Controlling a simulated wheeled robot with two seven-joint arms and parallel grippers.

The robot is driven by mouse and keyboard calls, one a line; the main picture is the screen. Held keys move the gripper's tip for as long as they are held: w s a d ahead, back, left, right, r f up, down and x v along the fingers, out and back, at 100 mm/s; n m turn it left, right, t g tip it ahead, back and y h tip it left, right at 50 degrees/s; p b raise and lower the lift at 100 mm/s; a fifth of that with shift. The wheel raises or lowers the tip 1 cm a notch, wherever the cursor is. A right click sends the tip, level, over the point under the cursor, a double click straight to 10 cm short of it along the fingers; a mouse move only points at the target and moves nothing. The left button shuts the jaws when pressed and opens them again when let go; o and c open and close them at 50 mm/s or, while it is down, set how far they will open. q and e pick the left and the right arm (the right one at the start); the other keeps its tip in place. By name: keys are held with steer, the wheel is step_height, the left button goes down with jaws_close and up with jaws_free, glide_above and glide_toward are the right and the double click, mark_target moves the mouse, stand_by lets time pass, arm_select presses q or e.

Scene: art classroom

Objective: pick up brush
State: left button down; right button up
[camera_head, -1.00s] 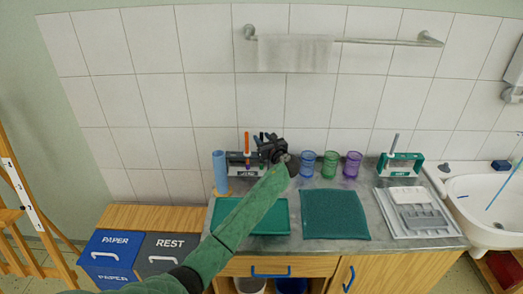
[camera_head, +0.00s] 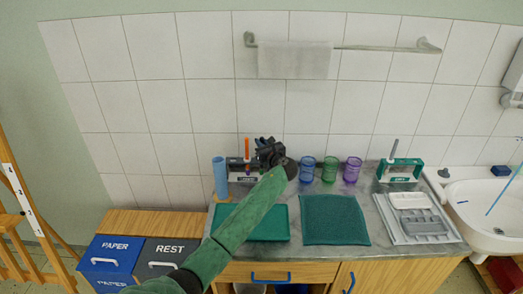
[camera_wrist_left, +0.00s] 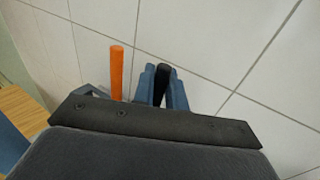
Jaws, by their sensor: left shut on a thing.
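My left gripper (camera_head: 266,146) is at the brush holder (camera_head: 236,172) on the counter, close to the tiled wall. In the left wrist view its two blue-grey fingertips (camera_wrist_left: 163,84) are shut on a black handle (camera_wrist_left: 162,80), which I take to be the brush's. The lower part of the brush is hidden behind the gripper body. An orange handle (camera_wrist_left: 116,74) stands upright just left of the fingers; it also shows in the head view (camera_head: 247,147). My right gripper is not in view.
Blue (camera_head: 307,169), green (camera_head: 330,170) and purple (camera_head: 352,170) cups stand right of the gripper. A blue cylinder (camera_head: 220,178) stands left of the holder. A green tray (camera_head: 275,226) and a teal mat (camera_head: 334,220) lie in front. A second holder (camera_head: 400,170) and a sink (camera_head: 490,215) are further right.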

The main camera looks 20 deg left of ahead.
arm_select(q)
steer(key=shift+r, duration=0.45)
step_height(320, 180, up, 8)
steer(key=b, duration=0.2)
steer(key=shift+b, duration=0.4)
steer(key=shift+r+p, duration=1.2)
steer(key=shift+r, duration=0.5)
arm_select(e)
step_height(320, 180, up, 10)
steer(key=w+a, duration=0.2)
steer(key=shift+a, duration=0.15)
arm_select(q)
steer(key=shift+f, duration=0.15)
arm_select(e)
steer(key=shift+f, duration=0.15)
